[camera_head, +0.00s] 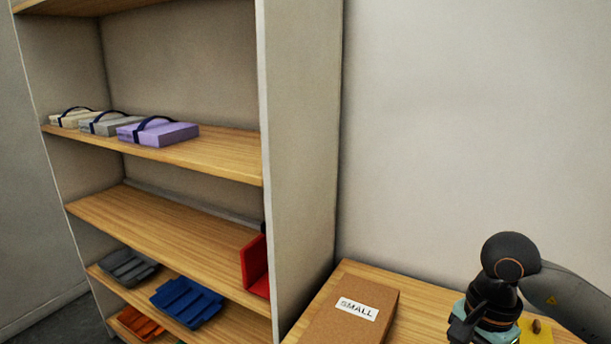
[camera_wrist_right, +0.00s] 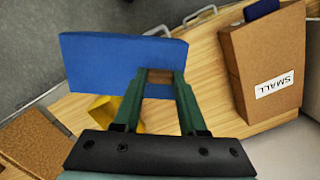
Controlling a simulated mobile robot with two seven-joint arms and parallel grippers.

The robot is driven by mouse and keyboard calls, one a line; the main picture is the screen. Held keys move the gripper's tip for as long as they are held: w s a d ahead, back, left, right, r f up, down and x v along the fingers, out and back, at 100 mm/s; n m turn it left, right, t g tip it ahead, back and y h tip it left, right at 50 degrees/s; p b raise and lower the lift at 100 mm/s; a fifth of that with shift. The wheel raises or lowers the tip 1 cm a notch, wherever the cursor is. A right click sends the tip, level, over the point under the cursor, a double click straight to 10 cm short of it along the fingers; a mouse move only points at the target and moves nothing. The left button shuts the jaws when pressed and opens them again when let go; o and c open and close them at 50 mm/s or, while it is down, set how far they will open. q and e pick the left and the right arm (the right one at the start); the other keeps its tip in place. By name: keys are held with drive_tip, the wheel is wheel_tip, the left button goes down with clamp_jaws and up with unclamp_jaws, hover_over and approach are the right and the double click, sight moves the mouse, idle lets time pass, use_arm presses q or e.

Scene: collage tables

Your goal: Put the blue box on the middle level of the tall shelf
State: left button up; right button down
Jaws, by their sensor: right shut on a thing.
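The tall shelf (camera_head: 300,120) stands at the left in the head view, with several wooden boards. One board (camera_head: 220,152) carries strapped boxes at its left. The board below it (camera_head: 165,225) is mostly bare, with a red bookend-like piece (camera_head: 256,268) at its right end. My right gripper (camera_wrist_right: 160,80) is shut on the blue box (camera_wrist_right: 105,58), a flat blue slab beyond the fingertips in the right wrist view. The exact contact is partly hidden by the fingers. The blue box does not show in the head view. My left gripper is not in view.
A brown box marked SMALL (camera_head: 345,312) stands on the wooden table (camera_head: 358,268) right of the shelf. A yellow thing (camera_head: 540,328) lies beside my right arm. The shelf's side panel separates shelf and table.

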drive_tip(key=s+a+f+n+h, duration=0.1)
drive_tip(key=a+n, duration=0.5)
drive_tip(key=n, duration=0.6)
drive_tip(key=shift+s+f+n+g, duration=0.4)
drive_tip(key=shift+f, duration=0.35)
drive_tip(key=shift+d, duration=0.1)
